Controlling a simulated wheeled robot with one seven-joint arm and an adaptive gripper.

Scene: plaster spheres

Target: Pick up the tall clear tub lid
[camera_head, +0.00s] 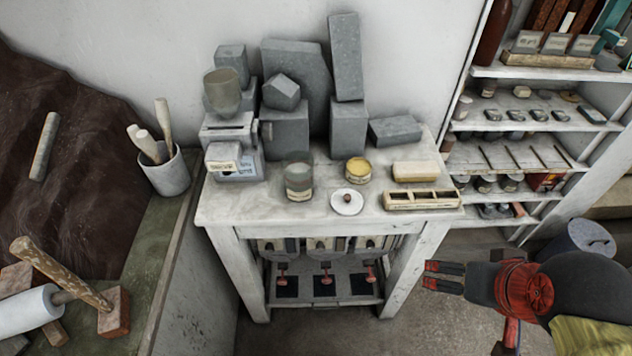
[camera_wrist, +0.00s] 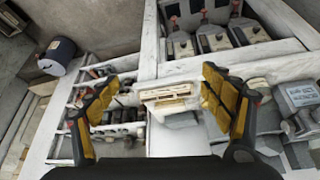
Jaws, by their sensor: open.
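A clear tub (camera_head: 299,182) with a pale label stands on the white table, left of its middle; I cannot tell whether a separate clear lid sits on it. A round white lid (camera_head: 347,203) with a small brown knob lies flat on the tabletop just right of the tub. My gripper (camera_head: 432,275) is to the right of the table, well apart from both, with nothing between its fingers. In the wrist view my gripper (camera_wrist: 160,98) shows its yellow finger pads spread apart. The tub is not clearly visible there.
The white table (camera_head: 228,213) also holds a yellow-topped tin (camera_head: 358,170), a cream block (camera_head: 415,171), a wooden divided tray (camera_head: 421,199), a grey machine (camera_head: 234,148) and grey stone blocks (camera_head: 287,130) behind. A shelf unit (camera_head: 545,115) stands at right. The table's front edge is clear.

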